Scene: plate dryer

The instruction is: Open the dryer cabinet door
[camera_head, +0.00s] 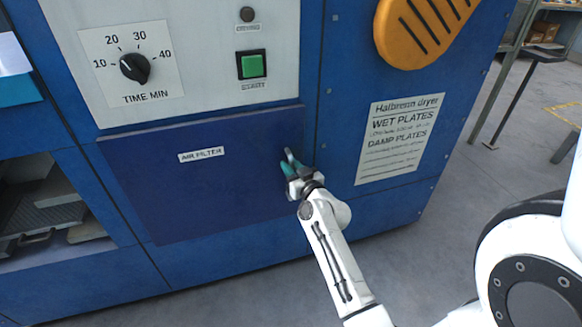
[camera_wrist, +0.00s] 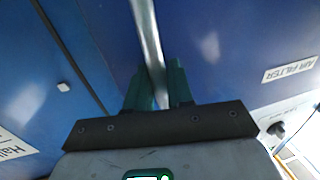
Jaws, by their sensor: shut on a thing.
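The dryer cabinet door (camera_head: 215,185) is a dark blue panel with a small white "AIR FILTER" label (camera_head: 201,154), below the white control panel. It looks shut or close to it; I cannot tell whether there is a small gap. A metal bar handle (camera_wrist: 149,40) is at the door's right side in the head view and runs up between my fingers in the wrist view. My gripper (camera_head: 289,167) has teal fingers, which also show in the wrist view (camera_wrist: 158,88), and it is shut on the handle. The fingers hide part of the handle.
The control panel has a black timer dial (camera_head: 135,67) and a green button (camera_head: 252,65). A yellow-orange vented cover (camera_head: 425,28) and a white text sign (camera_head: 400,138) are on the blue cabinet to the right. Grey floor (camera_head: 440,215) lies clear in front.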

